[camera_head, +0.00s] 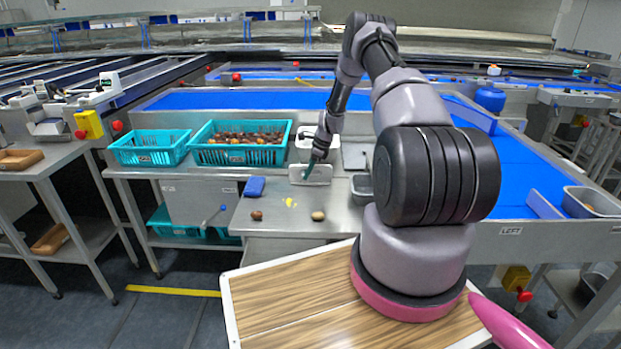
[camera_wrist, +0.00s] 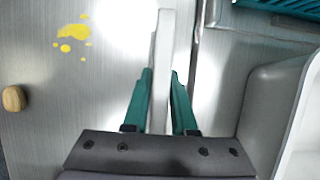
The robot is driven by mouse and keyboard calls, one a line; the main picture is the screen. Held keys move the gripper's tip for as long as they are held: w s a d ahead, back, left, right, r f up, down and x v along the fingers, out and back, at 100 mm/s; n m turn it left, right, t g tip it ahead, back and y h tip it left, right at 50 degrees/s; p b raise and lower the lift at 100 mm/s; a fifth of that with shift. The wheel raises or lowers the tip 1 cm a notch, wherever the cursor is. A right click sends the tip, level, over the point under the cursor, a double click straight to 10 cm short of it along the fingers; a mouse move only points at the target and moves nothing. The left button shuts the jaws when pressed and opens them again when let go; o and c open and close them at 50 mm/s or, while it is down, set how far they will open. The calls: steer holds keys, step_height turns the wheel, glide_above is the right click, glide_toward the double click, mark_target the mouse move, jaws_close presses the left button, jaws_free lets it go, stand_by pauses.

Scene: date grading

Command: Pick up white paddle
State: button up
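The white paddle (camera_head: 311,174) is at the back of the steel work table, a flat pale plate seen broadside in the head view. In the wrist view the white paddle (camera_wrist: 162,75) shows edge-on as a narrow upright strip between my teal fingers. My gripper (camera_head: 308,172) reaches down to it from above. In the wrist view my gripper (camera_wrist: 162,75) has a finger against each side of the paddle, with no clear gap at the tips. Whether its lower edge touches the table cannot be told.
A blue block (camera_head: 255,186), a brown date (camera_head: 256,215), yellow spots (camera_head: 290,202) and a tan date (camera_head: 318,216) are on the steel table (camera_head: 275,222). Teal crates (camera_head: 240,155) stand behind at left. A grey tray (camera_head: 362,190) is close on the right.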

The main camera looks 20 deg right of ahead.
jaws_close()
step_height(320, 180, up, 10)
steer(key=shift+r, duration=0.1)
stand_by(0.6)
